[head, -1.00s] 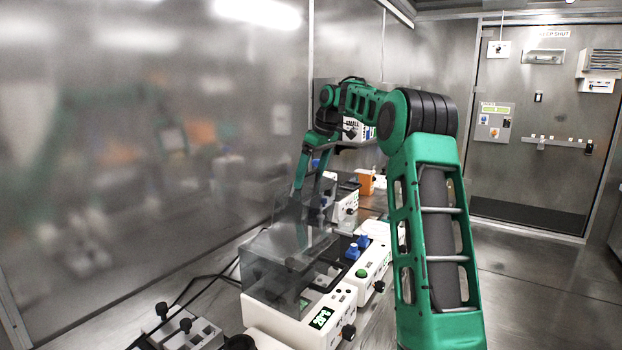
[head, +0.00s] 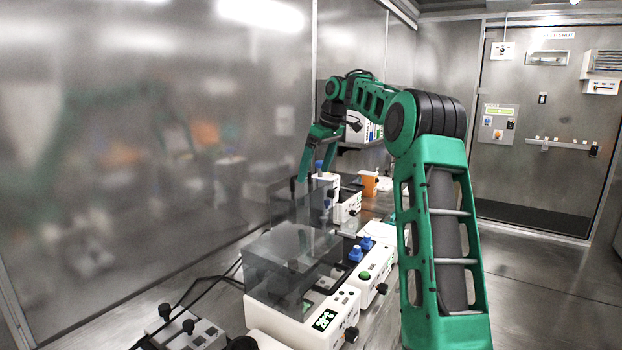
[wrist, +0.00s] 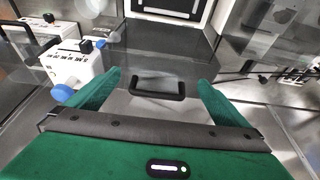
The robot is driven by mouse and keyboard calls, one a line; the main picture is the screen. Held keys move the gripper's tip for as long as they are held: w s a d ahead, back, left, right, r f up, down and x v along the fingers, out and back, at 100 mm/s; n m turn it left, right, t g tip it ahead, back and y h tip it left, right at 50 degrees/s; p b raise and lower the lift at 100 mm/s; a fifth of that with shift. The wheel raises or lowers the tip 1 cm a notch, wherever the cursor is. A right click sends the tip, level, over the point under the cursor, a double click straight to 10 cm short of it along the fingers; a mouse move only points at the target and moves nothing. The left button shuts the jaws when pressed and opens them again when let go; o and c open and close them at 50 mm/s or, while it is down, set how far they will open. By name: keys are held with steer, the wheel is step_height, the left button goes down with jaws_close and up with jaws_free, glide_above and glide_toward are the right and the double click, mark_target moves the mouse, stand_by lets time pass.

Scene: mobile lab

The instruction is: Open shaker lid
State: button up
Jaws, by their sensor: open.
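The shaker is probably the white device (head: 290,325) with a lit display at the front of the bench, under a smoky see-through lid (head: 290,248). In the head view the lid looks down over it. My gripper (head: 316,172) is above and beyond that lid, pointing down. In the wrist view my gripper (wrist: 159,80) is open, its two green fingers wide apart. A black handle (wrist: 157,88) on a clear panel shows between the fingers, with gaps on both sides. I cannot tell how far below the fingertips it lies.
A white device with a green button (head: 368,283) and blue knobs (head: 360,249) stands right of the lid. An orange container (head: 369,183) is farther back. A grey box with black knobs (head: 190,330) and black cables lie front left. A steel wall borders the left.

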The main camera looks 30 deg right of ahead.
steer(key=v, duration=0.8)
